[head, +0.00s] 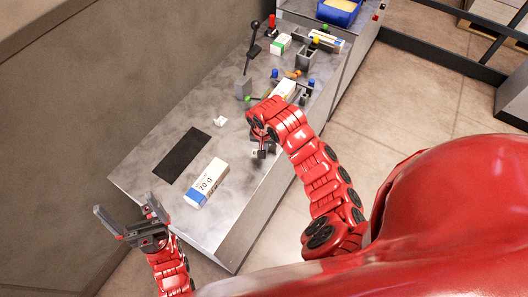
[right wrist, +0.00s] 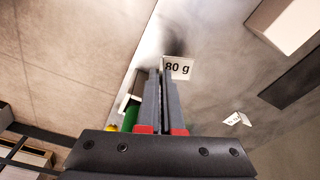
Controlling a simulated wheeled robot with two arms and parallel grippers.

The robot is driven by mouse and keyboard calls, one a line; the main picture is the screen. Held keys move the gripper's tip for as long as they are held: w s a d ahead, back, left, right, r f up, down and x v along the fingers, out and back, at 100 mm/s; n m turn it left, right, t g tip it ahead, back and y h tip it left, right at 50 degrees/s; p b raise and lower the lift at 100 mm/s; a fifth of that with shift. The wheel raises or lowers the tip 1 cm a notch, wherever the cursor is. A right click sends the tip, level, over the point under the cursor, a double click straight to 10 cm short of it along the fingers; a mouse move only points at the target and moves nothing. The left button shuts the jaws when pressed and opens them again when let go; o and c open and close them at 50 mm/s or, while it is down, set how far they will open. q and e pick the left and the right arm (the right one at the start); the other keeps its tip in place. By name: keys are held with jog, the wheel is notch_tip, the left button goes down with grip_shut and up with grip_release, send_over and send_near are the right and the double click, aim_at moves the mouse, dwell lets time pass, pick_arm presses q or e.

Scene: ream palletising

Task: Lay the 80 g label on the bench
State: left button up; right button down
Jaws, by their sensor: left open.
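The 80 g label (right wrist: 179,68), a small white card with black print, is at the tips of my right gripper (right wrist: 163,76) in the right wrist view. The two fingers are together on its edge. In the head view my right gripper (head: 261,152) is over the grey bench (head: 149,165), near its right edge; the arm partly hides it. The label's gap to the bench is hard to judge. My left gripper (head: 127,207) is open and empty at the bench's near left corner.
A dark mat (head: 182,155) lies on the bench, with a white and blue 70 g ream (head: 206,184) beside it. A small folded white card (head: 220,120) stands near the mat. Tools, coloured pieces and a green-marked pack (head: 281,44) crowd the far end. A blue tray (head: 339,12) is beyond.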

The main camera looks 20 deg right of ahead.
notch_tip(320, 180, down, 2)
jog(key=shift+f+p, duration=0.2)
jog(key=shift+p, duration=0.6)
jog(key=shift+f, duration=0.5)
jog(key=shift+f, duration=0.2)
jog(key=c, duration=1.1)
grip_release()
jog(key=shift+r, duration=0.15)
jog(key=shift+r, duration=0.1)
